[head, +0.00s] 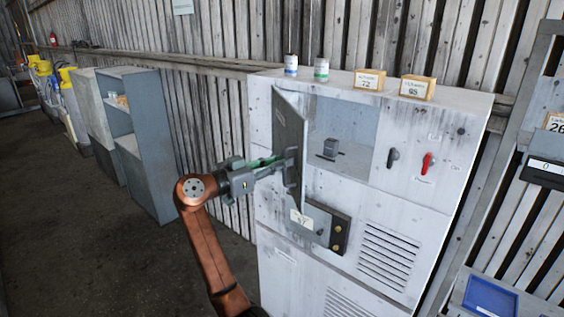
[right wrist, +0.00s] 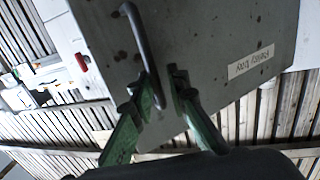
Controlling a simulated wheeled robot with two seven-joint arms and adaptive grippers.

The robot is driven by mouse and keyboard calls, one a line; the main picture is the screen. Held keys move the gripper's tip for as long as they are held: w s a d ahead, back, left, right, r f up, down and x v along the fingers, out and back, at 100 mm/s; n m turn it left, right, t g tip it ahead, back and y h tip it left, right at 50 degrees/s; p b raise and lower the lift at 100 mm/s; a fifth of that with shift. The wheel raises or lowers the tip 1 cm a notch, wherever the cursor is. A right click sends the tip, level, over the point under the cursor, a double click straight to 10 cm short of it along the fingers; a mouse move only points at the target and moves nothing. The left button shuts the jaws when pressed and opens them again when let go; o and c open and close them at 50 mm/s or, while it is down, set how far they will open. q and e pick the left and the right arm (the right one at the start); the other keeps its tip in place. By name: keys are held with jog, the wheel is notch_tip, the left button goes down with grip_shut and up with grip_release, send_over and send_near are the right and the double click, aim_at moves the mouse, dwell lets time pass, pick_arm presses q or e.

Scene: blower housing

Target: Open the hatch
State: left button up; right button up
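The hatch (head: 287,132) is a grey metal door on the upper left of the white cabinet. It stands swung outward, and the compartment (head: 345,125) behind it shows. In the right wrist view the hatch's outer face (right wrist: 215,45) fills the upper middle, with a dark bar handle (right wrist: 142,45) and a paper label. My right gripper (head: 284,163) is at the hatch's outer side. In the wrist view its green fingers (right wrist: 163,80) are apart, with the handle's lower end between them, close to the left finger. Contact is unclear. My left gripper is out of view.
The white cabinet (head: 455,125) carries two cans and two small boxes (head: 418,87) on top. A red switch handle (head: 427,163) sits right of the compartment. A dark lock box (head: 328,225) juts out below the hatch. Open floor (head: 90,235) lies to the left.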

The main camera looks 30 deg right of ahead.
jog(key=w+a, duration=0.1)
jog(key=a, duration=0.7)
jog(key=shift+a+p, duration=0.35)
jog(key=shift+a, duration=0.05)
dwell(0.3)
dwell(0.3)
